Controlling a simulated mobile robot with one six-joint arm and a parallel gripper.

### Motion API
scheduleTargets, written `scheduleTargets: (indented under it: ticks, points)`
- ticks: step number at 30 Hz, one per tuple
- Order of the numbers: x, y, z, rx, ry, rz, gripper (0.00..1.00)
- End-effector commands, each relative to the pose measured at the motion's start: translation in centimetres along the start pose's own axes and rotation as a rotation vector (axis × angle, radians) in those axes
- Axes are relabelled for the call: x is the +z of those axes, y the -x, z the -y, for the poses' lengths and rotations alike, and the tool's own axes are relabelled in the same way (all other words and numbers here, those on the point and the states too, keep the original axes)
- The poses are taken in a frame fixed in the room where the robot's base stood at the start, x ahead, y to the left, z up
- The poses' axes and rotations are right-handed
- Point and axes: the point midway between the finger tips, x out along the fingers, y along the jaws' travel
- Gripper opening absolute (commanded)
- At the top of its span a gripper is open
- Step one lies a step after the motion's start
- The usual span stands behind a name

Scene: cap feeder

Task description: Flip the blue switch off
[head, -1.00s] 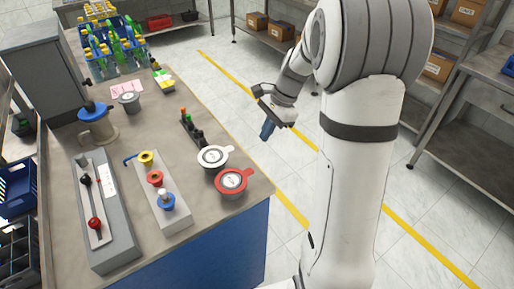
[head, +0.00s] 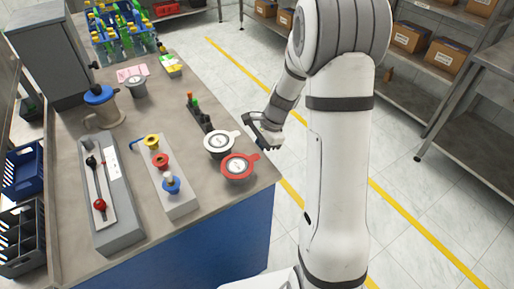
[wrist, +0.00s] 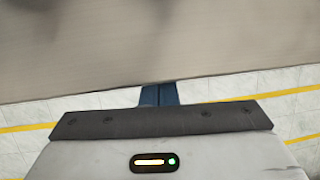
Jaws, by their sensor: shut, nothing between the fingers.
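The blue switch (head: 171,186) is a blue collar with a pale tip, at the near end of a narrow light grey block (head: 178,206) on the bench. A red one (head: 161,160) and a yellow one (head: 151,140) sit behind it on the same block. The way the blue switch is tipped is too small to tell. My gripper (head: 264,142) is at the bench's right edge, beyond the two lidded pots and well apart from the block. In the wrist view my blue fingers (wrist: 158,95) are shut together and empty, with the plain bench top ahead.

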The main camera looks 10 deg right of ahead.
Motion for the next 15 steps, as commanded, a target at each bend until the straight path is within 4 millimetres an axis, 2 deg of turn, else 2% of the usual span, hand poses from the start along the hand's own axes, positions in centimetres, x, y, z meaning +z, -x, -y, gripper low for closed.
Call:
scheduleTargets:
  ticks: [3,4,15]
  points:
    - [0.0,0.0,0.0,0.000,0.000,0.000,0.00]
    - [0.5,-0.2,0.1,0.000,0.000,0.000,0.00]
    - [-0.5,0.1,-0.1,-0.003,-0.011,0.051,0.00]
